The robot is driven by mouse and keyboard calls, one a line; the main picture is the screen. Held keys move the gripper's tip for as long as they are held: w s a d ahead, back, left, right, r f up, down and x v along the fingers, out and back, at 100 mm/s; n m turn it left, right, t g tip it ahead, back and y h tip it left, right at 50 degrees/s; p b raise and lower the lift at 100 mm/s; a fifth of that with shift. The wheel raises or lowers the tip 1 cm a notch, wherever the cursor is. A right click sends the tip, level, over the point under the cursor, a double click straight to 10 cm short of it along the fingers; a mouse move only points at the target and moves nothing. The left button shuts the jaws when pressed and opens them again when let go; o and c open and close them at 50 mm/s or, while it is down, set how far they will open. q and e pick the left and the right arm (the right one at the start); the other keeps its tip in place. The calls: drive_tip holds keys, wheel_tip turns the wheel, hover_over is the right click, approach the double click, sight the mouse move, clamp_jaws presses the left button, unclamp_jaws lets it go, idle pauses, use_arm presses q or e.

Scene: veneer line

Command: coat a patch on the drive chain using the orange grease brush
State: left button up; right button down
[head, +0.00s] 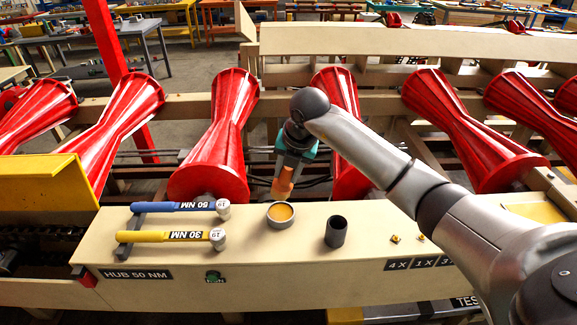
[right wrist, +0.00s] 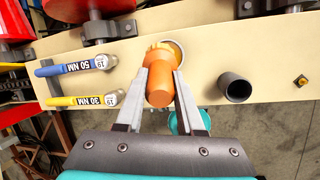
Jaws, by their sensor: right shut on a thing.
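The orange grease brush (right wrist: 160,75) is held between the two fingers of my right gripper (right wrist: 160,82) in the right wrist view. In the head view my right gripper (head: 287,170) is above the far edge of the cream bench, and the brush (head: 282,187) points down from it. The round grease tin (head: 281,222) with yellow-orange contents stands just below the brush in the picture. I cannot tell whether the brush touches it. A dark chain (head: 35,243) shows at the left, partly hidden under a yellow guard (head: 45,205). My left gripper is out of view.
A blue wrench (head: 180,206) and a yellow wrench (head: 170,237) lie on the bench (head: 255,265), left of the tin. A dark open cup (head: 336,232) stands right of it. Large red rollers (head: 222,130) line the far side. Bare bench shows in front of the tin.

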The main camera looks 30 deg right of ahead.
sight(287, 194)
drive_tip(key=shift+a+f+b, duration=0.1)
drive_tip(key=shift+f+b, duration=0.4)
drive_tip(key=shift+f, duration=0.2)
wheel_tip(287, 194, down, 4)
drive_tip(key=b, duration=0.3)
drive_tip(key=shift+f, duration=0.2)
drive_tip(key=shift+f+b, duration=0.6)
drive_tip(key=shift+f, duration=0.1)
idle(1.4)
drive_tip(key=shift+r+p, duration=2.7)
drive_tip(key=shift+r, duration=0.9)
drive_tip(key=shift+f, duration=0.1)
